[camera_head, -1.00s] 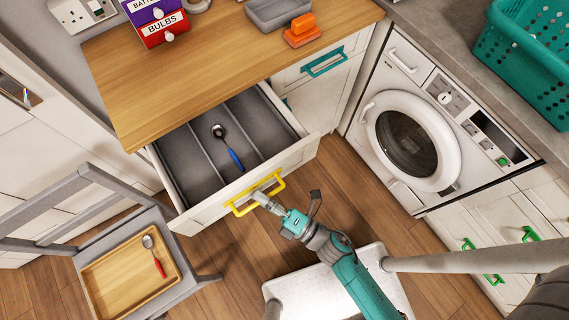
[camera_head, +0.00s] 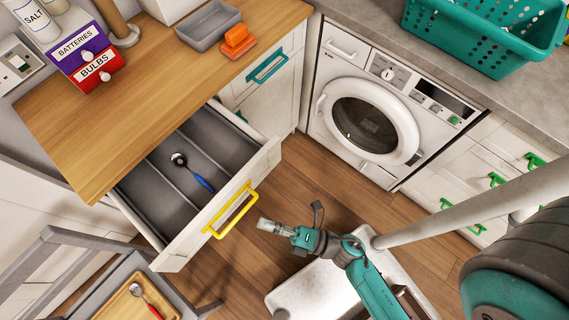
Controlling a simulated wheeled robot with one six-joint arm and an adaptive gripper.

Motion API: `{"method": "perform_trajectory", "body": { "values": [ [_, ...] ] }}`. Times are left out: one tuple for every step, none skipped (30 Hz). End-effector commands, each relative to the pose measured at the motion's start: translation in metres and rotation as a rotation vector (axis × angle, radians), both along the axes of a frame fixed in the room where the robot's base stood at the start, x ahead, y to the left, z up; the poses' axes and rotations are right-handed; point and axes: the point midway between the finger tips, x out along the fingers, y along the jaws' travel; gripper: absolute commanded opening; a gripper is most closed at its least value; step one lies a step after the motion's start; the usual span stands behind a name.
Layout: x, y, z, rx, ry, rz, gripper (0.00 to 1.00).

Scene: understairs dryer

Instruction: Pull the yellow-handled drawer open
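The drawer with the yellow handle stands out from the wooden-topped cabinet; its white front (camera_head: 181,247) faces me. Its grey inside (camera_head: 150,200) is split into long compartments, and a spoon with a blue handle (camera_head: 197,179) lies in it. The yellow handle (camera_head: 231,210) is a bare loop on the drawer front with nothing around it. My gripper (camera_head: 262,224) is just right of and below the handle, apart from it. Its fingers look close together and are small in this view, so I cannot tell whether they are open or shut.
A chair with a wooden tray (camera_head: 125,304) and a red-handled spoon (camera_head: 145,299) stands at the lower left, close to the drawer. The washer-dryer (camera_head: 365,122) is right of the cabinet. A teal-handled front (camera_head: 268,66) is beside the drawer. Wooden floor (camera_head: 325,195) is clear between.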

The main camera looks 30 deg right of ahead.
Motion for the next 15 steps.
{"method": "perform_trajectory", "body": {
  "values": [
    [-0.001,-0.003,0.0,0.0,-0.002,-0.006,0.37],
    [-0.002,-0.004,0.0,-0.001,-0.002,-0.006,0.37],
    [-0.004,-0.005,-0.001,-0.001,-0.003,-0.007,0.37],
    [-0.005,-0.007,-0.001,-0.001,-0.003,-0.007,0.37],
    [-0.006,-0.008,-0.001,0.0,-0.003,-0.006,0.37],
    [-0.007,-0.009,-0.002,0.0,-0.002,-0.007,0.37],
    [-0.009,-0.01,-0.002,-0.001,-0.002,-0.005,0.37],
    [-0.01,-0.011,-0.002,-0.001,-0.002,-0.006,0.37],
    [-0.011,-0.011,-0.002,-0.001,-0.002,-0.005,0.37],
    [-0.012,-0.012,-0.003,-0.001,-0.002,-0.006,0.37],
    [-0.014,-0.013,-0.003,-0.001,-0.001,-0.005,0.37],
    [-0.015,-0.014,-0.004,0.001,0.001,-0.006,0.37],
    [-0.017,-0.015,-0.004,0.0,0.001,-0.005,0.37],
    [-0.017,-0.016,-0.004,-0.001,-0.001,-0.005,0.37],
    [-0.018,-0.017,-0.004,-0.001,-0.002,-0.005,0.37]
  ]
}}
